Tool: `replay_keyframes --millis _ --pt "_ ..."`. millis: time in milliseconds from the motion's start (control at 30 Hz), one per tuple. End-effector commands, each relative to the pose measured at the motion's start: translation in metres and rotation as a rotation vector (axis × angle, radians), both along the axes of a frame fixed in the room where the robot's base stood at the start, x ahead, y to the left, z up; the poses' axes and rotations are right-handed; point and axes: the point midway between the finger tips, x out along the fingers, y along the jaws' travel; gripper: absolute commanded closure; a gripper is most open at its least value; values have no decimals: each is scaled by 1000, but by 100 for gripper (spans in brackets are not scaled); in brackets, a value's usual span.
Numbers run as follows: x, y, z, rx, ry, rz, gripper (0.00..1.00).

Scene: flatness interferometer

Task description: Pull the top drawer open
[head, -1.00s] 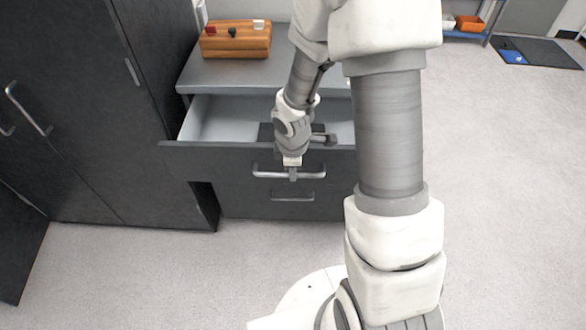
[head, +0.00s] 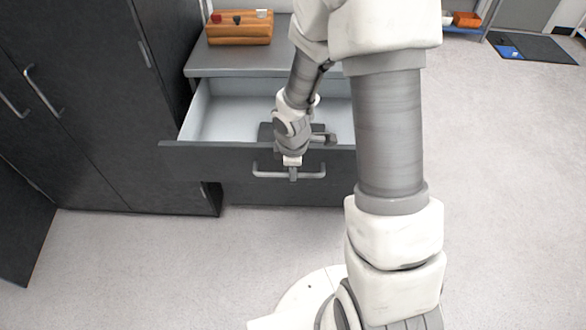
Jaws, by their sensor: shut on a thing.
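The top drawer (head: 225,160) stands pulled well out of the grey cabinet, and its pale inside shows, with no loose thing seen in it. Its bar handle (head: 268,174) runs across the middle of the dark front. My gripper (head: 292,173) is shut on this handle from above, near its middle. My wrist and arm hide part of the drawer's inside and its right end. The lower drawer's handle is hidden beneath the open drawer.
A wooden block (head: 239,32) with small coloured pieces sits on the cabinet top (head: 240,62). Dark tall cupboards (head: 90,110) stand at the left. Light floor (head: 150,260) in front is clear. A dark mat (head: 533,47) lies far right.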

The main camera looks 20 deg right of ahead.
Motion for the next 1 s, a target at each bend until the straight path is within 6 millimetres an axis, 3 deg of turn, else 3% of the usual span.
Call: replay_keyframes --millis 367,400,567,867,1000 --pt "0 0 1 0 -1 0 100" --pt "0 0 1 0 -1 0 81" --pt "1 0 0 0 -1 0 53" --pt "0 0 2 0 -1 0 53" --pt "-1 0 15 0 -3 0 53"
